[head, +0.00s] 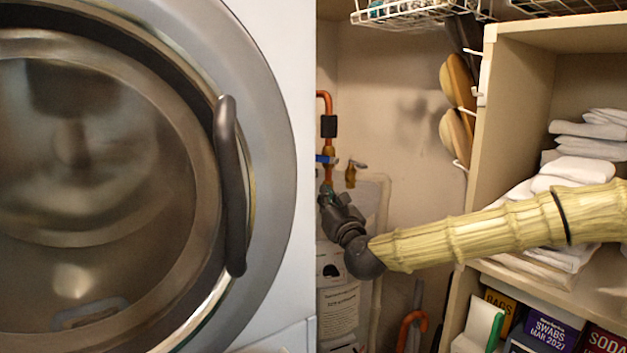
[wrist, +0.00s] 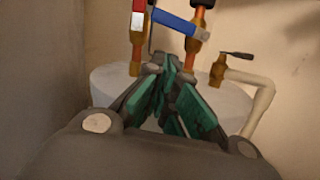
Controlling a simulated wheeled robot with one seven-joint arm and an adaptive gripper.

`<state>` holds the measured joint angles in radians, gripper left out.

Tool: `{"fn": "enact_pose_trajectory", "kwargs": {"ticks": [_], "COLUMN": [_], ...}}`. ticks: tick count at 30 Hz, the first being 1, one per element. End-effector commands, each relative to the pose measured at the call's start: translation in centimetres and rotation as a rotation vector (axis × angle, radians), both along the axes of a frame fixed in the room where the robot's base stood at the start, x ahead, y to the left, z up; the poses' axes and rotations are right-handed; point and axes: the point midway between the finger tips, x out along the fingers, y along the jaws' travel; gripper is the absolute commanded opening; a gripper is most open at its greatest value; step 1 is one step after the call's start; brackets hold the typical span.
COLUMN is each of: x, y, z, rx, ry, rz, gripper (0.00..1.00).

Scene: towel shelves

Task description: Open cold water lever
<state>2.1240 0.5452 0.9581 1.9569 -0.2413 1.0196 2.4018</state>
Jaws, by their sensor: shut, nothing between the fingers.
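The blue lever (wrist: 174,23) shows at the top of the wrist view, slanting across between two copper pipes, with a pale end on the right pipe. In the head view the blue lever (head: 325,158) is small, on the pipework beside the washer. My gripper (wrist: 168,66) has its green-padded fingers together and empty, tips just below the blue lever in the picture. I cannot tell whether they touch it. In the head view my gripper (head: 328,192) points up toward the pipes, and the washer's edge partly hides the pipework.
A brass tap (wrist: 220,68) with a white pipe stands to the right, before a white tank (wrist: 240,103). The washer (head: 270,150) closes the left side. A towel shelf (head: 487,125) stands right, behind my arm.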

Motion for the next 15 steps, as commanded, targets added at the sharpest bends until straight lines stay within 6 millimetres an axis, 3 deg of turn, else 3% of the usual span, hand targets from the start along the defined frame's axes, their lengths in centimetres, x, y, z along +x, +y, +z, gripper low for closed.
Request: {"fn": "enact_pose_trajectory", "kwargs": {"ticks": [8, 15], "x": [0.6, 3.4], "y": [0.2, 1.3], "z": [1.0, 2.0], "rx": [0.080, 0.077], "ry": [0.009, 0.007], "rz": [0.013, 0.012], "gripper": [0.00, 0.00]}}
